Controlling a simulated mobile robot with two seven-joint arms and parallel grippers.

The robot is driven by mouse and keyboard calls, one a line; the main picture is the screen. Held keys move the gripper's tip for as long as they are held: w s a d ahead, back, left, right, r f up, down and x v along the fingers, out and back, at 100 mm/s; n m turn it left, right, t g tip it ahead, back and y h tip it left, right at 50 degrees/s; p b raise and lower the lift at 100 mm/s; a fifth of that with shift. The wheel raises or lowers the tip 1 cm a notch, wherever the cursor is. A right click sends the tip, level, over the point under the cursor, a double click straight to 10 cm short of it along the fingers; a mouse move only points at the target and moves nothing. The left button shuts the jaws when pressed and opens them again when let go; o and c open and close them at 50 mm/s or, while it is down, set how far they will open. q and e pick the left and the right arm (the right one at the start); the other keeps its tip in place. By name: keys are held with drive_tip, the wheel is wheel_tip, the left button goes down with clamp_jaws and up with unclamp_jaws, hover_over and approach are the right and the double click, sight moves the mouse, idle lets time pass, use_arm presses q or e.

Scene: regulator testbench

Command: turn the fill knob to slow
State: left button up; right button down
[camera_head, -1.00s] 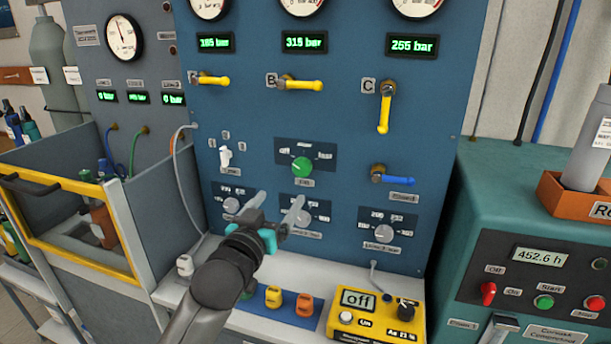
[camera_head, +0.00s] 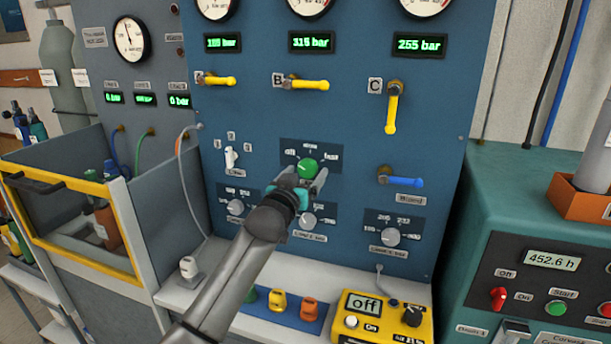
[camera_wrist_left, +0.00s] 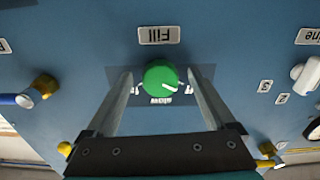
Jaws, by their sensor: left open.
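The green fill knob (camera_head: 308,168) sits on a dark plate on the blue panel, with labels "off", "slow" and "fast" around its top. My left gripper (camera_head: 296,185) is open in front of the plate, just below the knob. In the left wrist view its two fingers (camera_wrist_left: 160,95) stand on either side of the knob, with gaps to both sides. Contact is not visible. My right gripper is not in view.
Yellow valve levers (camera_head: 309,84) are above, and a blue lever (camera_head: 405,181) is to the right. Grey knobs (camera_head: 390,237) are below. A yellow meter (camera_head: 385,318) stands on the ledge below.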

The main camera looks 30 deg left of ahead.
use_arm(q)
drive_tip(key=shift+w, duration=0.3)
drive_tip(key=c, duration=1.4)
